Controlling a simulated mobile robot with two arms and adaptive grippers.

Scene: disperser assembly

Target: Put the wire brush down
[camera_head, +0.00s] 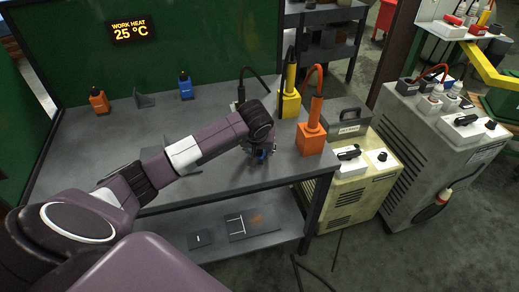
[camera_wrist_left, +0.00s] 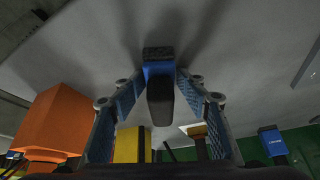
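My left gripper (camera_head: 260,148) is low over the front right part of the grey table, beside the orange tool block. I take this piece to be the wire brush; no bristles can be made out. In the head view the gripper hides most of it, and only small blue spots show. I cannot tell whether it touches the table. My right gripper is in neither view.
An orange block with a handle (camera_head: 311,138) and a yellow one (camera_head: 289,102) stand close to the gripper's right.

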